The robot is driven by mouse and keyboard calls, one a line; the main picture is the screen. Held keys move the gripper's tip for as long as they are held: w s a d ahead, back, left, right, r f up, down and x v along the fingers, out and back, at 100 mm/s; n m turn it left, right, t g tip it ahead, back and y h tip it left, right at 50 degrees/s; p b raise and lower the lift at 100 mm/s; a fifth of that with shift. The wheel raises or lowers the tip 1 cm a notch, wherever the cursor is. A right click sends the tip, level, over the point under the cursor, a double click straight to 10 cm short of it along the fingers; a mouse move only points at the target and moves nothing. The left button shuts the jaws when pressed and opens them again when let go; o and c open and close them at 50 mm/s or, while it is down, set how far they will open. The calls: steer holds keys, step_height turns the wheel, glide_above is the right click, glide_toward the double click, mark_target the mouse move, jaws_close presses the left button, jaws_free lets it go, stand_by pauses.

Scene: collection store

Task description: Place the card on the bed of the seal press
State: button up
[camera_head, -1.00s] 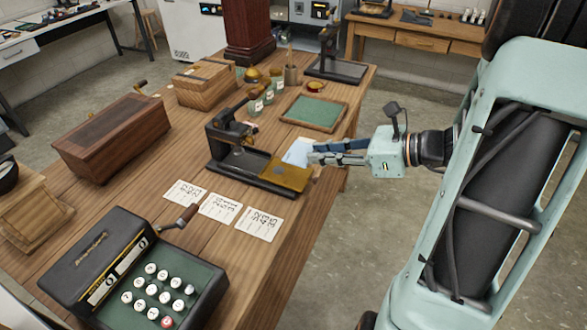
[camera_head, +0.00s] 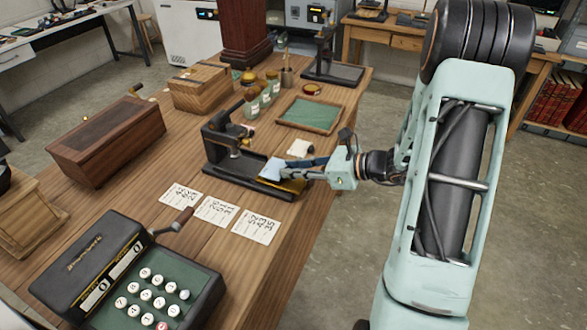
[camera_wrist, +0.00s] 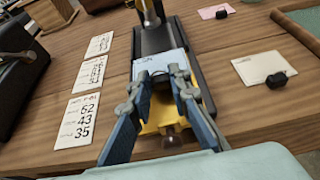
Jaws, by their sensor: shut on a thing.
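The pale blue-white card (camera_head: 272,168) is held at the tips of my gripper (camera_head: 282,171), over the front of the seal press (camera_head: 215,146). The press has a black frame and a long dark base, with a brass-coloured front part (camera_head: 292,186). In the wrist view the card (camera_wrist: 146,66) lies between and beyond the two blue fingertips (camera_wrist: 160,78), across the dark press base (camera_wrist: 186,38). The fingers cover the card's near edge. I cannot tell whether the card touches the bed.
Three numbered cards (camera_head: 217,211) lie left of the press. Another pale card (camera_wrist: 258,66) with a black knob lies to its right. A green-lined tray (camera_head: 308,115), bottles (camera_head: 252,105), wooden boxes (camera_head: 108,140) and a keyed machine (camera_head: 130,270) stand around it.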

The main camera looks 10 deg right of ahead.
steer(key=shift+f+b, duration=0.55)
steer(key=shift+f, duration=0.05)
steer(key=o, duration=0.8)
steer(key=shift+r, duration=0.15)
steer(key=shift+r+p, duration=0.3)
steer(key=shift+p, duration=0.05)
steer(key=v, duration=1.2)
steer(key=shift+r+p, duration=0.25)
steer(key=shift+p, duration=0.15)
steer(key=shift+s, duration=0.1)
